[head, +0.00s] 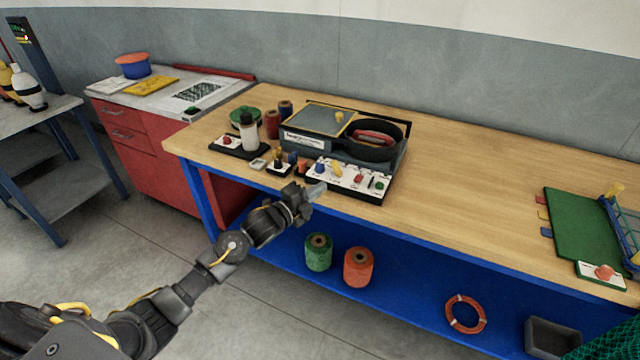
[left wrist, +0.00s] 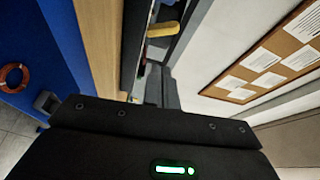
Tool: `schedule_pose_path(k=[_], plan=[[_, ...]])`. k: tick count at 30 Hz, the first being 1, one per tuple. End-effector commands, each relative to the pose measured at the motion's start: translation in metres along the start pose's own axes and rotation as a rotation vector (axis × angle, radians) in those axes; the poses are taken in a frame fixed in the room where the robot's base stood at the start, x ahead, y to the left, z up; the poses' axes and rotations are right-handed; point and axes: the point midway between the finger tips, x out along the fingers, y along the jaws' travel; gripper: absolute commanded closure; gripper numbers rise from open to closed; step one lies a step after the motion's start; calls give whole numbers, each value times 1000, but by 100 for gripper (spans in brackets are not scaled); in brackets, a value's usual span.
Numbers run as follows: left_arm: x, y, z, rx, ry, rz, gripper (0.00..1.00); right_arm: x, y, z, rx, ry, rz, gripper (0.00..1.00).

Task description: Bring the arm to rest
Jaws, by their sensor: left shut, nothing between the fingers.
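My left arm comes in from the lower left of the head view. Its gripper (head: 314,192) is shut and empty, in front of the near edge of the wooden workbench (head: 460,200), close to a white panel (head: 345,180) with small coloured parts. In the left wrist view the dark gripper body (left wrist: 160,125) fills the lower part, with a green light on it. The bench edge stands upright at the left of that view. My right gripper is in neither view.
A grey machine (head: 320,135) with a black round bowl stands behind the panel. Several spools and a bottle (head: 249,132) stand left of it. A green spool (head: 318,252) and an orange spool (head: 358,267) sit on the blue lower shelf. A green board (head: 575,225) lies at right. The bench middle is clear.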

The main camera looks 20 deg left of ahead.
Motion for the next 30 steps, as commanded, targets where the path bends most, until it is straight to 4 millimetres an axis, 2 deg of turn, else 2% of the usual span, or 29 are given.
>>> schedule_pose_path(k=[14, 17, 20, 23, 24, 26, 27, 30], plan=[[0, 1, -1, 0, 2, 0, 100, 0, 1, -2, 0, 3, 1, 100], [-2, 8, 1, -16, -7, 13, 100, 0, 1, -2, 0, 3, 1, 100], [-8, 40, 9, -83, -42, 62, 100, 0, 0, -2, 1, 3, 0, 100], [-23, 98, 19, -209, -111, 150, 100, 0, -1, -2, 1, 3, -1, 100], [-33, 127, 23, -270, -147, 194, 100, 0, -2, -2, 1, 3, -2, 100], [-51, 173, 27, -366, -207, 261, 100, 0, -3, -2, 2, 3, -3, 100], [-65, 203, 28, -430, -248, 304, 100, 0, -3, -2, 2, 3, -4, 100], [-106, 274, 25, -578, -357, 406, 100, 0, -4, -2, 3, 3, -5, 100]])
